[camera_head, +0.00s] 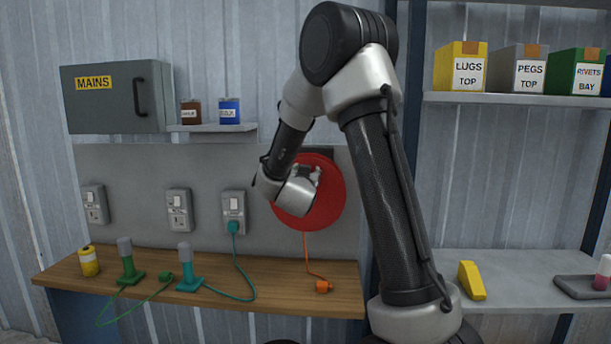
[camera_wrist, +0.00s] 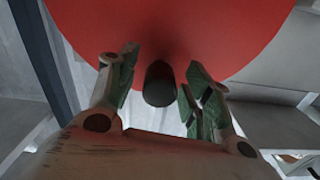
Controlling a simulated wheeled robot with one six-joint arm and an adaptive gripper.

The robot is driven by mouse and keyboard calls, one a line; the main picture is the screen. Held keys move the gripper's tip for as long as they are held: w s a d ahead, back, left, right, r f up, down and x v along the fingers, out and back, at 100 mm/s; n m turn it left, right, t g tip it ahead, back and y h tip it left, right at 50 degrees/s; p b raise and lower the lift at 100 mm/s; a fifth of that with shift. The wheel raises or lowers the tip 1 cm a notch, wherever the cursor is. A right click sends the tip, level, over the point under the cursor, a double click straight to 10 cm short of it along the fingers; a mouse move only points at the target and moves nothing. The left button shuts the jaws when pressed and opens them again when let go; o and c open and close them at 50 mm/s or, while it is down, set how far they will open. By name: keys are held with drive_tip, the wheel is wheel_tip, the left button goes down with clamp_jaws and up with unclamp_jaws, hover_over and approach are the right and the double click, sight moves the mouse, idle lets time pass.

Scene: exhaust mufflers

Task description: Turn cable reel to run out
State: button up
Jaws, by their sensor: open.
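The cable reel is a red disc (camera_head: 328,208) on the grey wall panel, partly hidden behind my arm in the head view. It fills the top of the wrist view (camera_wrist: 230,35). A dark crank knob (camera_wrist: 159,84) stands out from its face. An orange cable (camera_head: 307,258) hangs from the reel to an orange plug (camera_head: 323,286) on the wooden bench. My gripper (camera_wrist: 161,92) is open, its green-padded fingers on either side of the knob, with gaps visible. In the head view my gripper (camera_head: 309,175) is in front of the reel, partly hidden by the wrist.
Wall sockets (camera_head: 235,205) line the panel at left, one with a teal plug and cable. The bench (camera_head: 215,292) holds a yellow tape roll (camera_head: 89,261) and green and teal tools. Shelves (camera_head: 500,262) at right hold labelled boxes and a yellow wedge (camera_head: 471,281).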

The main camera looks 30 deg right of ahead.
clamp_jaws()
drive_tip(key=shift+s+d, duration=0.1)
drive_tip(key=shift+d, duration=0.1)
